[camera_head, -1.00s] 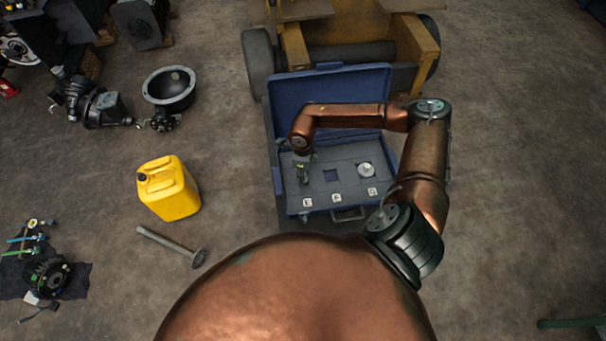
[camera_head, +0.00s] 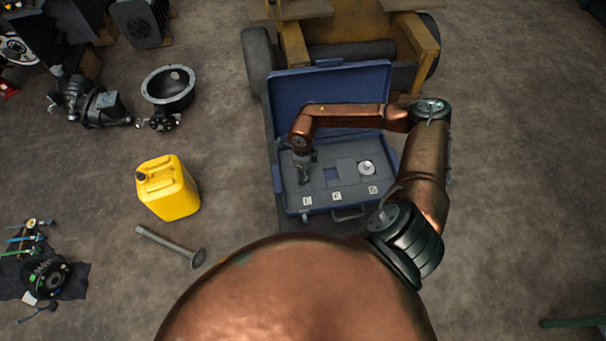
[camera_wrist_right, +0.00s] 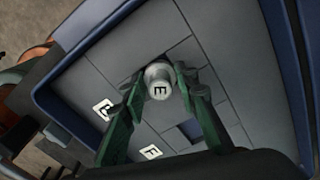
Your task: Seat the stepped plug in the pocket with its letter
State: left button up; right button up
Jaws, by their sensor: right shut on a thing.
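The stepped plug (camera_wrist_right: 158,80) is a pale grey cylinder with a dark letter on its top, which looks like an E lying on its side. My right gripper (camera_head: 303,181) is shut on it, with a green finger on each side in the right wrist view (camera_wrist_right: 159,85). The plug is over the left part of the grey insert (camera_head: 350,186) in the open blue case. Whatever is under it is hidden, and I cannot tell how deep it sits. An empty square pocket (camera_head: 331,175) lies in the middle. My left gripper is not in view.
A round silvery piece (camera_head: 366,168) sits in the insert's right part. The case's blue lid (camera_head: 330,85) stands open behind.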

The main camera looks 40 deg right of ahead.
jog(key=shift+s+f, duration=0.15)
jog(key=shift+f, duration=0.1)
jog(key=o, duration=1.3)
jog(key=shift+f, duration=0.1)
jog(key=shift+c, duration=0.2)
notch_tip(320, 180, up, 12)
